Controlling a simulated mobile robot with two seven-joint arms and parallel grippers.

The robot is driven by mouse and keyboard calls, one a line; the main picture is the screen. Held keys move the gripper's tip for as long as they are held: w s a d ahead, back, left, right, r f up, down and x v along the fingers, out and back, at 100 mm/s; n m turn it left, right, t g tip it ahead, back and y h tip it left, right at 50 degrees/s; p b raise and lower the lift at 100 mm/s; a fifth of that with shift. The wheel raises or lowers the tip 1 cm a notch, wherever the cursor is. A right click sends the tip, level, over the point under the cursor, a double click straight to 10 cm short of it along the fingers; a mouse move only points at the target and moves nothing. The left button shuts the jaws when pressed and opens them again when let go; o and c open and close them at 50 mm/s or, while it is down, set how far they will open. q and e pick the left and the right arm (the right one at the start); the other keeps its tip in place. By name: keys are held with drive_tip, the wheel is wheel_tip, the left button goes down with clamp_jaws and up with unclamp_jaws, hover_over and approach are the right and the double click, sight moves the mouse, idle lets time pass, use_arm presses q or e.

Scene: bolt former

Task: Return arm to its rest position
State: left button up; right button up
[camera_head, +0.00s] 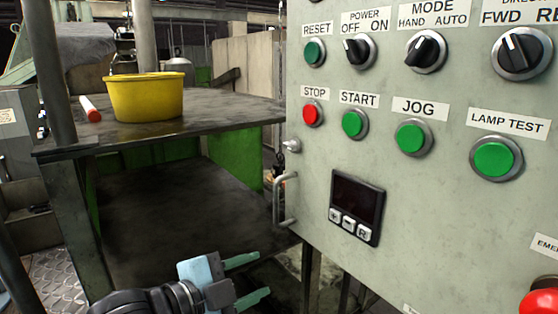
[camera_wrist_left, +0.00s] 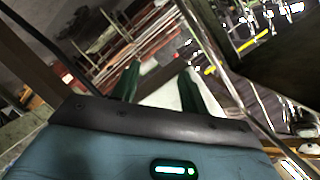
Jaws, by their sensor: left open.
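My left gripper (camera_head: 250,279) is low in the head view, below and left of the control panel (camera_head: 400,180). Its two green fingers are apart with nothing between them, and they point right. In the left wrist view the open fingers (camera_wrist_left: 160,85) show against a blurred background of racks and beams. My right gripper is in neither view.
The panel carries knobs, a red stop button (camera_head: 312,113), several green buttons and a small display (camera_head: 357,206). A metal handle (camera_head: 284,200) juts from its left edge. A yellow tub (camera_head: 147,98) and a red-and-white cylinder (camera_head: 90,108) rest on the dark table (camera_head: 225,111) at left.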

use_arm(q)
drive_tip(key=s+a+f+n+g+y, duration=0.1)
drive_tip(key=s+a+f+n+y, duration=0.35)
drive_tip(key=f, duration=0.55)
drive_tip(key=s+a+f+n+g+y, duration=0.2)
drive_tip(key=s+a+f+n, duration=0.4)
drive_tip(key=f, duration=0.5)
drive_tip(key=s+a+f+n+g+y, duration=0.2)
drive_tip(key=s+a+f+n+g, duration=0.15)
drive_tip(key=s+f, duration=0.4)
drive_tip(key=s+a+f+n+g+y, duration=0.2)
drive_tip(key=s+a+f+n, duration=0.2)
drive_tip(key=s, duration=0.6)
drive_tip(key=w+d+f+t+h, duration=0.1)
drive_tip(key=w+f+t, duration=0.4)
drive_tip(key=f, duration=0.5)
drive_tip(key=shift+w+d+m+t+h, duration=0.35)
drive_tip(key=shift+d+t, duration=0.25)
drive_tip(key=shift+t, duration=0.45)
drive_tip(key=shift+f, duration=0.1)
